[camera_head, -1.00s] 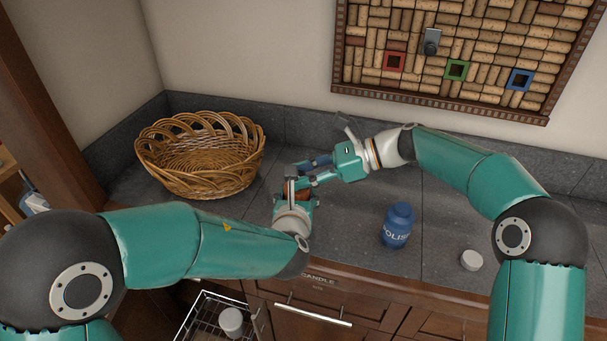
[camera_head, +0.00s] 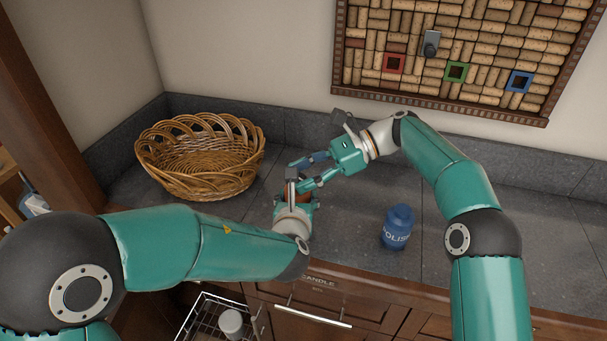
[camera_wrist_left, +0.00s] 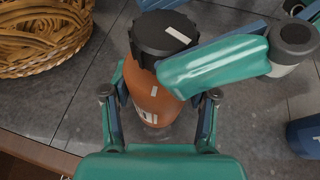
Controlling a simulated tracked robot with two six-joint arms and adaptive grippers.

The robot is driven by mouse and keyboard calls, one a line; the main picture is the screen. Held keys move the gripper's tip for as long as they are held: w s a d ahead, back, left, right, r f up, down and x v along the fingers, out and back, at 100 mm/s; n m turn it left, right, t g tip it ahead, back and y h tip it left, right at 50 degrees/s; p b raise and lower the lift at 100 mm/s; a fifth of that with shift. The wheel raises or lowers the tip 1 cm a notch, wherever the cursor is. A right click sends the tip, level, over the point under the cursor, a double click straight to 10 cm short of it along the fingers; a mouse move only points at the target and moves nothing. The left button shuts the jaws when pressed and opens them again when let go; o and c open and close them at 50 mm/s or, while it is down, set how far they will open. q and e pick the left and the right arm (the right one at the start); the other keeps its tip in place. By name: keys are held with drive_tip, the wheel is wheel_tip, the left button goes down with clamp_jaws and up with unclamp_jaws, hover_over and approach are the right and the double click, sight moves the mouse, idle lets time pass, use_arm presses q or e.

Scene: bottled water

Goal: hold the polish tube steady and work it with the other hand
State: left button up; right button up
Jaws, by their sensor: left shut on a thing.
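My left gripper (camera_head: 292,194) is shut on an orange-brown bottle (camera_wrist_left: 153,100) with a black ribbed cap (camera_wrist_left: 160,36), upright over the counter. In the head view the gripper mostly hides this bottle. My right gripper (camera_head: 308,170) is open, its two fingers spread at the cap's height. In the left wrist view one right finger (camera_wrist_left: 214,66) crosses in front of the bottle and the other shows behind the cap. I cannot tell whether they touch it. A blue bottle (camera_head: 397,228) lettered "POLIS" stands on the counter, apart from both grippers. Its edge shows in the left wrist view (camera_wrist_left: 305,139).
A wicker basket (camera_head: 200,157) stands at the back left of the grey counter (camera_head: 350,225). A cork board (camera_head: 450,85) with coloured squares hangs on the wall. A wire rack (camera_head: 205,318) with a white cup sits below the front edge. The counter's right part is mostly clear.

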drive_tip(key=shift+s+r+m+t, duration=0.1)
drive_tip(key=shift+m+t, duration=0.3)
drive_tip(key=shift+t, duration=0.1)
